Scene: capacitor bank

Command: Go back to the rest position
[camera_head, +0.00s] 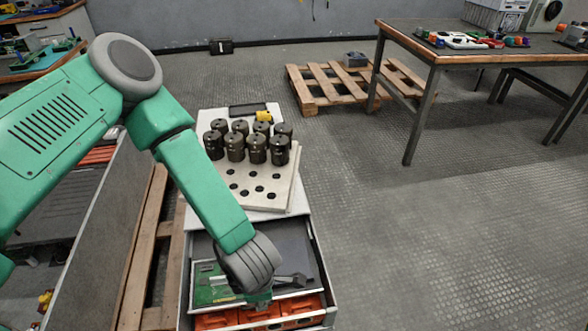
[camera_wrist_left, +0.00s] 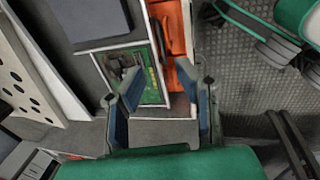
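My left arm reaches in from the left in the head view, and its gripper (camera_head: 272,288) hangs low over the open drawer (camera_head: 322,292) of the cabinet. In the left wrist view my left gripper (camera_wrist_left: 160,92) has its two fingers spread apart, with nothing between them. A green circuit board (camera_head: 213,288) lies in the drawer beside the gripper; it also shows beyond the fingers in the left wrist view (camera_wrist_left: 151,90). Whether a fingertip touches anything is unclear.
Several dark capacitors (camera_head: 235,147) stand on a pale board with holes (camera_head: 285,190) on the cabinet top. Orange bins (camera_head: 215,320) sit low in the cabinet. A pallet (camera_head: 325,85) and a workbench (camera_head: 440,57) stand at the back. The floor at right is clear.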

